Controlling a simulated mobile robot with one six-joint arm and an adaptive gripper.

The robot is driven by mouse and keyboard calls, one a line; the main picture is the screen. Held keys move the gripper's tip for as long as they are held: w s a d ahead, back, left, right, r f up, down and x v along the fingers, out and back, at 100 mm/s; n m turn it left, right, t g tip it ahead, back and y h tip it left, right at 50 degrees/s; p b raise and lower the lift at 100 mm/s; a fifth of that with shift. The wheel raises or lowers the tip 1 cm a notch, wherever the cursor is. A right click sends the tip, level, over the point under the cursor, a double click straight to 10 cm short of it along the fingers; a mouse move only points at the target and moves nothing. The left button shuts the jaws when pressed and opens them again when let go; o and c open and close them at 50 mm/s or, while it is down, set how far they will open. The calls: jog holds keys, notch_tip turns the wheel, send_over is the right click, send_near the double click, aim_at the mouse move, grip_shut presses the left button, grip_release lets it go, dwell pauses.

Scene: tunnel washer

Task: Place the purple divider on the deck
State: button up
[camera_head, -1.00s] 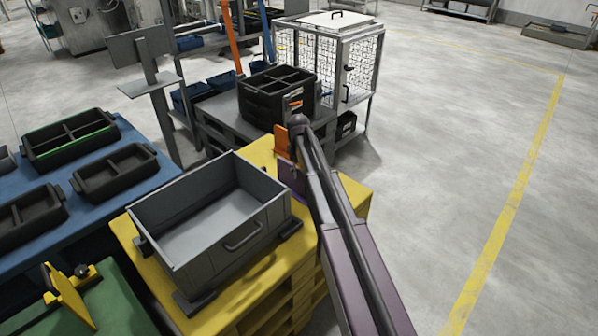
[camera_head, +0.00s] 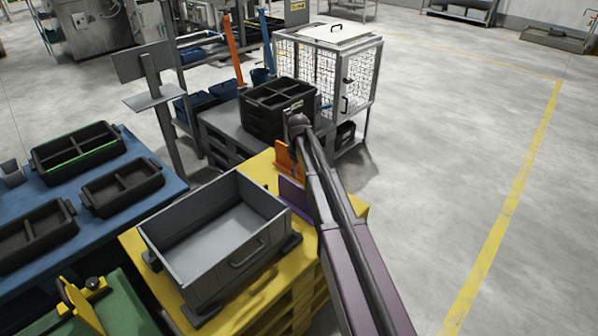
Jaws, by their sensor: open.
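The purple divider (camera_head: 293,194) stands upright on the yellow deck (camera_head: 262,177), just right of the grey bin. My arm covers its right side, so I cannot see its full extent. An orange divider (camera_head: 284,157) stands behind it on the same deck. My arm runs from the bottom right up to a rounded joint in front of the black crate. My gripper is not visible; the arm seems to hide it.
A grey open bin (camera_head: 222,233) with a handle takes up most of the deck. A blue table (camera_head: 142,222) with black trays is at left. A black divided crate (camera_head: 262,122) and a wire cage (camera_head: 350,75) stand behind. The floor at right is clear.

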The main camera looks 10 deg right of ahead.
jog(key=shift+r+p, duration=1.1)
jog(key=shift+r, duration=0.35)
jog(key=s+m, duration=0.7)
jog(key=s, duration=2.1)
jog(key=shift+s+d, duration=0.35)
jog(key=shift+r, duration=0.1)
notch_tip(320, 180, up, 8)
jog(key=p, duration=0.8)
jog(key=shift+r+p, duration=0.25)
jog(key=shift+p, duration=0.1)
jog(key=shift+d, duration=0.15)
